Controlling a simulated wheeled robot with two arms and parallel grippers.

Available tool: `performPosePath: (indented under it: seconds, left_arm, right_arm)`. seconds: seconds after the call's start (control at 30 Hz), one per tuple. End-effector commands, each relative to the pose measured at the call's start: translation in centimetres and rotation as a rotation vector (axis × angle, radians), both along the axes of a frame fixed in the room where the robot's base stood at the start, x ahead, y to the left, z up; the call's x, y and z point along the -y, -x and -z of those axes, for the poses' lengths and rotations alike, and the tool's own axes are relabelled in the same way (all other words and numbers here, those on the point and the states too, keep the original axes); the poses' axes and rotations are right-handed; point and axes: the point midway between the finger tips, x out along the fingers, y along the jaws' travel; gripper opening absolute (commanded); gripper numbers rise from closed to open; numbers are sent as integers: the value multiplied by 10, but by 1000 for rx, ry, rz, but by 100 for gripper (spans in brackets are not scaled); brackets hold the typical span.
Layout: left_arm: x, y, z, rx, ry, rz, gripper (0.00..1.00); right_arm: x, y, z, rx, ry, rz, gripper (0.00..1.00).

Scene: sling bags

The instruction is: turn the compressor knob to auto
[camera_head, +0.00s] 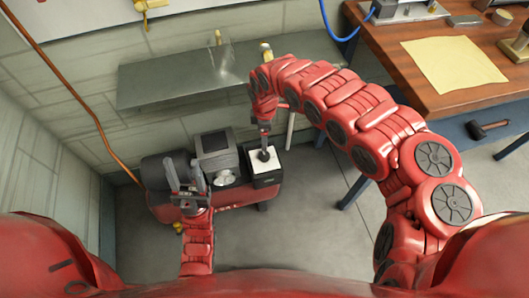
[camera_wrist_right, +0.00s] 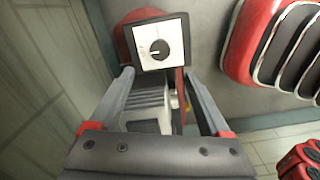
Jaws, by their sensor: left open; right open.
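The compressor (camera_head: 225,207) is a red tank unit low by the wall. On it sits a black box (camera_head: 266,178) with a white panel. The round black knob (camera_head: 264,155) is on that panel; it also shows in the right wrist view (camera_wrist_right: 160,49), with a light pointer mark toward the left. Any lettering is too small to read. My right gripper (camera_wrist_right: 158,80) is open, its fingers apart and pointing toward the panel, with nothing between the tips; the knob lies beyond them. My left gripper (camera_head: 187,179) is open and empty at the compressor's left part.
A grey gauge housing (camera_head: 215,150) stands left of the knob box. A metal wall shelf (camera_head: 180,84) is behind and above. A wooden workbench (camera_head: 390,70) is at the upper right, with a hammer (camera_head: 488,129) below its edge. Grey floor is free in front.

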Motion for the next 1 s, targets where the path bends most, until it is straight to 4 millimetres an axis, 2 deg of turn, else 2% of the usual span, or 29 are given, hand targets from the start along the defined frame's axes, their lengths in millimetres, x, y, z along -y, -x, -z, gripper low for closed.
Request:
performPosePath:
  seconds: [0.03, 0.2, 0.4, 0.6, 0.97, 1.0]
  left_arm:
    - [0, 0, 5, 0, 0, 0, 50]
    - [0, 0, 13, 0, 0, 0, 50]
    - [0, 0, 20, 1, 0, 0, 50]
    - [0, 0, 24, 0, 0, 0, 50]
    - [0, 0, 24, 0, 0, 0, 50]
    - [0, 0, 24, 0, 0, 0, 50]
  right_arm:
    - [-2, 3, 18, -7, -3, 0, 81]
    - [-2, 4, 60, -10, -2, 0, 81]
    - [-1, 2, 97, -4, -1, 2, 81]
    - [-1, 1, 115, -2, -2, 1, 81]
    - [0, 0, 119, 0, 1, 1, 81]
    - [0, 0, 119, 0, 0, 1, 75]
